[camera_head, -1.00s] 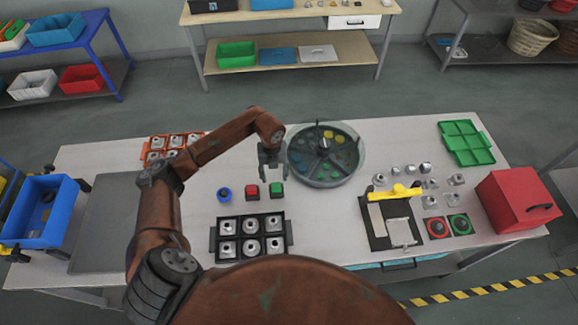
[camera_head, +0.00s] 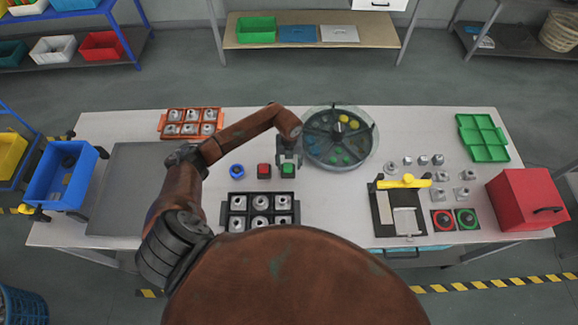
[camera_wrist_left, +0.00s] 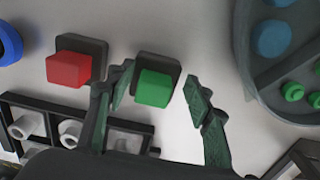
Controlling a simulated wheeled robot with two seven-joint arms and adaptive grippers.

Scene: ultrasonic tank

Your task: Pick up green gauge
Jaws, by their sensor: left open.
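The green gauge (camera_head: 288,171) is a small green block on a dark square base. It stands on the light table in front of the round divided tray. In the left wrist view the gauge (camera_wrist_left: 153,88) sits between the fingertips, with its base behind it. My left gripper (camera_head: 288,160) is open over the gauge, partly covering it in the head view. In the left wrist view its green-padded fingers (camera_wrist_left: 160,79) are spread to either side of the block. I cannot tell whether they touch it. My right gripper is not in view.
A red block (camera_head: 264,171) on a similar base stands close to the left, with a blue round piece (camera_head: 237,171) beyond it. A black tray (camera_head: 230,202) of metal parts lies in front. The round tray (camera_head: 369,145) stands just behind and to the right.

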